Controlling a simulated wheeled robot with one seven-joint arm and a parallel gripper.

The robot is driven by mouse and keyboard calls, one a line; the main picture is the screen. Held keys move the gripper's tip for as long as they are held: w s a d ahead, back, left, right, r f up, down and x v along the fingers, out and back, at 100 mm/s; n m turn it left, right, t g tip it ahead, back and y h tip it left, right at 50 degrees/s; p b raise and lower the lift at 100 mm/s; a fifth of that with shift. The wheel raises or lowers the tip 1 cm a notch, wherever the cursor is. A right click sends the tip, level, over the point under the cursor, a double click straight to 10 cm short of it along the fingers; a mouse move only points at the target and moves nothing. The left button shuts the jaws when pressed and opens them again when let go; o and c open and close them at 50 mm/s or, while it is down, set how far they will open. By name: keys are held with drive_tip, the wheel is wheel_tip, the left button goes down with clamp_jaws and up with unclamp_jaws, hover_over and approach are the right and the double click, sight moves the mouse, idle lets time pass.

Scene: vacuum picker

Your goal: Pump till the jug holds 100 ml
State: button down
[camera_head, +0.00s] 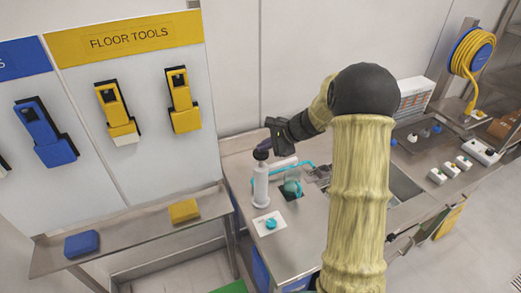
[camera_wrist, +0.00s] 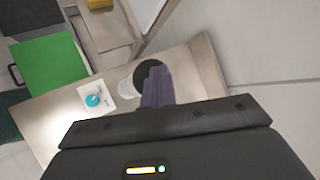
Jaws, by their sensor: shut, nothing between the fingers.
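A white upright hand pump (camera_head: 261,188) with a black knob (camera_head: 261,154) on top stands on the steel counter. A small clear jug (camera_head: 292,188) stands to its right on a dark square, with a teal tube running near it. Its fill level is too small to read. My gripper (camera_head: 268,147) has purple fingers, shut and empty, at the black knob. In the wrist view the fingertips (camera_wrist: 158,72) overlap the black knob (camera_wrist: 143,74); I cannot tell whether they touch it. The white pump body (camera_wrist: 127,90) is partly hidden below it.
A white plate with a teal knob (camera_head: 270,223) lies in front of the pump. A sink (camera_head: 403,187) and several small white items are further right. A lower shelf (camera_head: 140,232) at the left holds a blue and a yellow block. Tools hang on the wall.

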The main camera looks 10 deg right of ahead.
drive_tip(key=shift+f+b, duration=1.1)
drive_tip(key=shift+f, duration=0.2)
idle(1.2)
idle(0.3)
drive_tip(key=shift+r+p, duration=1.85)
drive_tip(key=shift+r, duration=0.75)
wheel_tip(320, 180, up, 5)
drive_tip(key=p, duration=0.3)
drive_tip(key=shift+p, duration=0.3)
